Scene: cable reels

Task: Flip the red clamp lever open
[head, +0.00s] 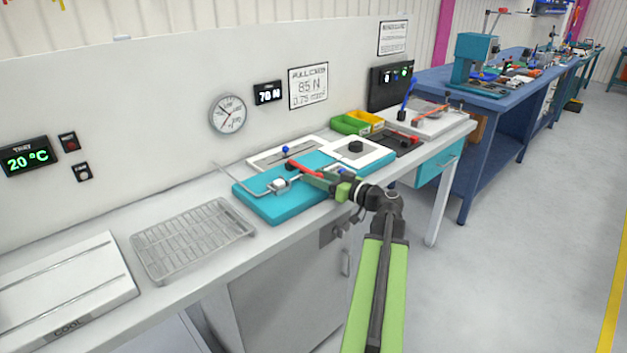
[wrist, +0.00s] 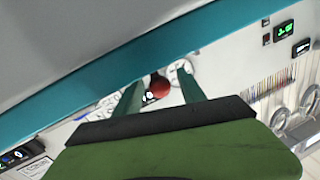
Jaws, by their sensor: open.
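The red clamp lever (head: 305,168) slants across the teal base plate (head: 262,205) on the bench in the head view. Its right end is beside my gripper (head: 318,180), which reaches in from the right, low over the plate. In the wrist view a rounded red end (wrist: 159,87), apparently the lever's, shows between the two fingers of my gripper (wrist: 160,78). The fingers are apart, with gaps on both sides of the red end; I cannot tell its depth between them. The clamp's pivot is partly hidden.
A wire rack (head: 192,238) and a white board (head: 60,285) lie to the left. Green and yellow bins (head: 350,124) stand farther back. The bench wall rises behind.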

